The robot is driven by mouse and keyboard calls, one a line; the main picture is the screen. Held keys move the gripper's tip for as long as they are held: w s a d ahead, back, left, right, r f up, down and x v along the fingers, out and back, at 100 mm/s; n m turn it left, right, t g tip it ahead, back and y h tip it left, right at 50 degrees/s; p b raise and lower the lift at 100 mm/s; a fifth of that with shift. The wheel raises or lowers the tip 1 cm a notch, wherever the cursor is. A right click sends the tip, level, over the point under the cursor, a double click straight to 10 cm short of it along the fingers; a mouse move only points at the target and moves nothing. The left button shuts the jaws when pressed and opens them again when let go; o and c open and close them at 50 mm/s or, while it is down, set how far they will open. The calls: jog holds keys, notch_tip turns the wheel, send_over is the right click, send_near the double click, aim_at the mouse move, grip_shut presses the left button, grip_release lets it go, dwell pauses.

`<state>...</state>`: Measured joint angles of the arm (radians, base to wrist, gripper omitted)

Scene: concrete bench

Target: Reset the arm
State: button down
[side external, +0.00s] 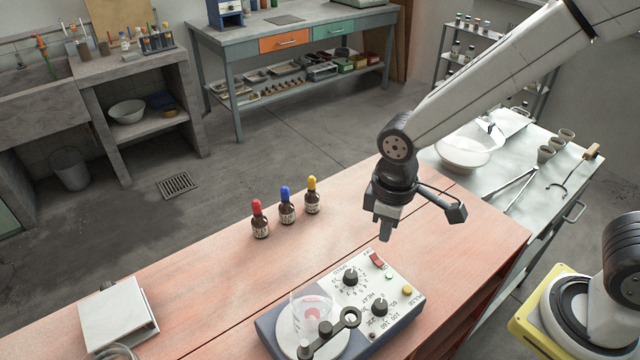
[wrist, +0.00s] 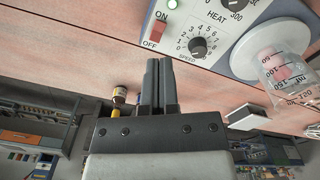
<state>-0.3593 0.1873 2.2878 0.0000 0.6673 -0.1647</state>
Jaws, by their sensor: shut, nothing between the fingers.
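My gripper (side external: 385,228) is shut and empty. It hangs above the reddish bench top (side external: 190,290), between the dropper bottles and the hotplate stirrer. In the wrist view its two fingers (wrist: 160,68) lie together side by side. The hotplate stirrer (side external: 395,318) has dials, a red switch and a lit green lamp; its panel also shows in the wrist view (wrist: 178,50). A clear beaker (side external: 312,310) with something pinkish inside stands on its plate. A dark ring-ended clamp part (side external: 350,318) is in front of the beaker.
Three brown dropper bottles stand in a row, with red (side external: 260,222), blue (side external: 287,208) and yellow (side external: 312,197) tops. A white notebook or box (side external: 118,318) lies at lower left. A side table holds a white bowl (side external: 468,152), small cups and tongs.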

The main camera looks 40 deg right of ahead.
jog(key=shift+r, duration=0.1)
dwell(0.3)
jog(key=shift+d, duration=0.3)
jog(key=s+d+m+t, duration=0.2)
jog(key=d+m, duration=0.4)
jog(key=d, duration=0.4)
jog(key=shift+d+f+t, duration=0.3)
jog(key=shift+d, duration=0.05)
